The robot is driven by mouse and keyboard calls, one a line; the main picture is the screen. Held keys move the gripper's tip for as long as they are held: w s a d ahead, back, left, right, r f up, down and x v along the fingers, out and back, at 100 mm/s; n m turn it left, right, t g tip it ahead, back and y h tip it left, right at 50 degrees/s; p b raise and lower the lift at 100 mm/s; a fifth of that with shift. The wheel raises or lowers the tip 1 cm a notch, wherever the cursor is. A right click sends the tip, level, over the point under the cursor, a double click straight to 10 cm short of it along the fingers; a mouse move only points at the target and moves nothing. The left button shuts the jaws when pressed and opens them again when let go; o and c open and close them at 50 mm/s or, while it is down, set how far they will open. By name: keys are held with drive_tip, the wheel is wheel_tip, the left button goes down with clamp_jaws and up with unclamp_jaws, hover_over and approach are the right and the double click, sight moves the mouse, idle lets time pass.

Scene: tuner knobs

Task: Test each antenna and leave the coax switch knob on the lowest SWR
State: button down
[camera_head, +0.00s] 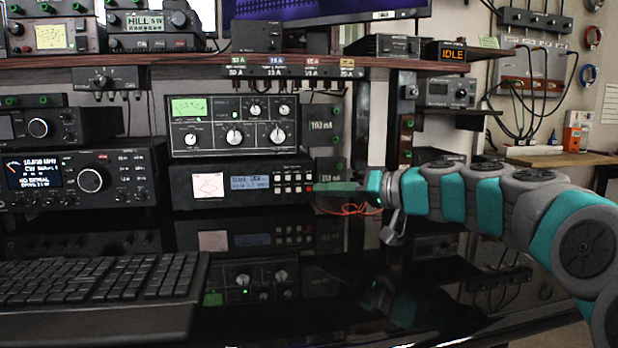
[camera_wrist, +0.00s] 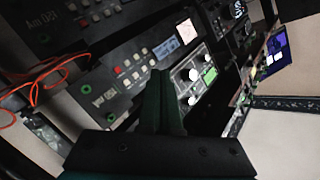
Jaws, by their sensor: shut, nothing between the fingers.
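My gripper (camera_head: 318,187) is shut and empty, its green fingers pointing left at the right end of a black unit (camera_head: 297,167) with a blue display and buttons. It looks close to the button columns; contact cannot be told. In the wrist view, the shut fingers (camera_wrist: 158,76) cover part of the panels. A tuner (camera_head: 233,146) with a lit green meter and several knobs sits on that unit. A small box (camera_head: 103,79) with one knob hangs under the shelf at left. I cannot tell which knob is the coax switch, and the small display text is unreadable.
A radio (camera_head: 91,179) with a large dial stands at left, behind a keyboard (camera_head: 100,285). A red cable (camera_head: 350,209) hangs below my gripper. The shelf (camera_head: 330,62) spans above, with an IDLE sign (camera_head: 445,52). The glossy desk (camera_head: 310,325) is clear at front.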

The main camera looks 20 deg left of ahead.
sight(309, 177)
drive_tip(key=w+a+p, duration=0.1)
drive_tip(key=w, duration=0.1)
drive_tip(key=w+a+p, duration=0.1)
drive_tip(key=w, duration=0.1)
drive_tip(key=w+a+p, duration=0.2)
drive_tip(key=shift+w+a, duration=0.1)
drive_tip(key=shift+w, duration=0.3)
drive_tip(key=shift+w+a, duration=0.2)
drive_tip(key=shift+w, duration=0.1)
idle(1.6)
drive_tip(key=shift+w+a, duration=0.1)
drive_tip(key=shift+w, duration=0.05)
drive_tip(key=shift+w+a, duration=0.1)
drive_tip(key=shift+w, duration=0.1)
drive_tip(key=shift+w+a, duration=0.15)
drive_tip(key=shift+w, duration=0.15)
idle(0.7)
drive_tip(key=shift+s+b, duration=0.1)
drive_tip(key=shift+b, duration=0.25)
drive_tip(key=shift+s+d+f+b, duration=0.1)
drive_tip(key=shift+s+d+b, duration=0.15)
drive_tip(key=shift+s+b, duration=0.15)
drive_tip(key=shift+s+d, duration=0.15)
drive_tip(key=shift+s, duration=0.05)
